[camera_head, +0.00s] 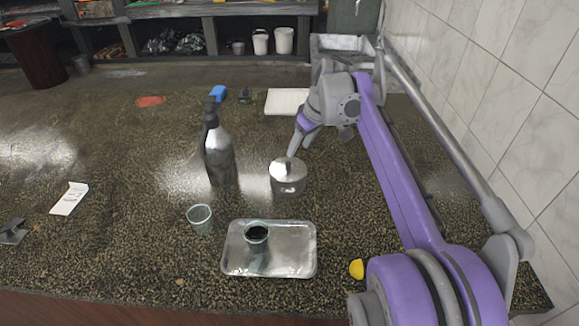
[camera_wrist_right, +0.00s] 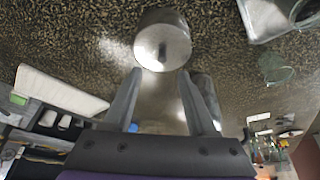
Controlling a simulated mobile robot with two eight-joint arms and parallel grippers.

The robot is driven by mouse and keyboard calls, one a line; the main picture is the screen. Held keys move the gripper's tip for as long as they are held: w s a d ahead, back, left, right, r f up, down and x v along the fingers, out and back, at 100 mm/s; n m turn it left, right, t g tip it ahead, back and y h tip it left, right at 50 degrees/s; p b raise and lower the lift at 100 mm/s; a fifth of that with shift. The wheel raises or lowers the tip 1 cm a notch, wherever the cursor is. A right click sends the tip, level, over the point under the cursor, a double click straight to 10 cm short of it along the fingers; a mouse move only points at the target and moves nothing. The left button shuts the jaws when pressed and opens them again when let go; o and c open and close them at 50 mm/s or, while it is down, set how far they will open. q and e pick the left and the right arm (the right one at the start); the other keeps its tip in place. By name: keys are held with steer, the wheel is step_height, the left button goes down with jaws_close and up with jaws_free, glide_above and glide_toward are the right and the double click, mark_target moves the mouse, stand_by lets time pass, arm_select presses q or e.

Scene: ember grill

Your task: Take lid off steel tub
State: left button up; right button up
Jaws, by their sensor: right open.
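The steel tub (camera_head: 288,181) is a short, round, shiny metal container standing upright on the speckled counter. Its lid (camera_head: 287,166) appears to be on, as a pale metal top. The tub also shows in the right wrist view (camera_wrist_right: 163,22), just beyond the fingertips. My right gripper (camera_head: 293,150) is at the tub's top, on its far side in the head view. In the wrist view my right gripper (camera_wrist_right: 161,73) is open, its two fingers apart with nothing clearly between them. Whether a finger touches the lid cannot be told. My left gripper is not in view.
A dark spray bottle (camera_head: 218,155) stands close left of the tub. A metal tray (camera_head: 298,262) with a dark-filled cup (camera_head: 256,234) lies in front. An empty glass (camera_head: 200,219) stands left of the tray. A white board (camera_head: 287,101) lies behind. A tiled wall (camera_head: 535,120) bounds the right.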

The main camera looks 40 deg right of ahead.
mark_target(289, 162)
steer(key=x, duration=0.2)
steer(key=shift+w+a+f, duration=0.1)
steer(key=shift+a+f, duration=0.15)
steer(key=shift+a, duration=0.05)
steer(key=x, duration=0.6)
steer(key=shift+w+r, duration=0.15)
steer(key=shift+w, duration=0.05)
jaws_close()
